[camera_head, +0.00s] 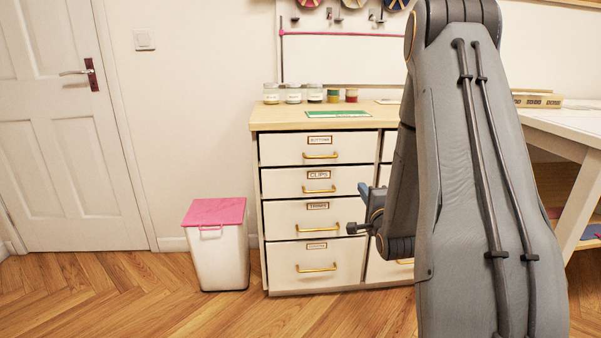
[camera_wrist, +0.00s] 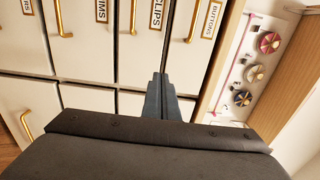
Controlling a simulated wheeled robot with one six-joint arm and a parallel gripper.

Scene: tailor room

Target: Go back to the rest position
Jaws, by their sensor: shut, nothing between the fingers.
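My gripper (camera_wrist: 160,77) is shut and empty in the wrist view, its two blue-grey fingers together. Beyond the fingers are the white drawer fronts of the cabinet (camera_wrist: 95,97), seen turned sideways. In the head view my gripper (camera_head: 363,190) shows small at the end of my folded grey arm, in front of the cabinet (camera_head: 265,118). Part of the gripper there is hidden behind the arm. I cannot tell how far the fingertips are from the drawers.
The visible drawers look closed. Jars (camera_head: 293,94) and a green sheet (camera_head: 338,114) are on the cabinet top. A white bin (camera_head: 222,262) with a pink lid stands left of it. A white table (camera_head: 570,125) is at the right. Wooden floor is clear at the front left.

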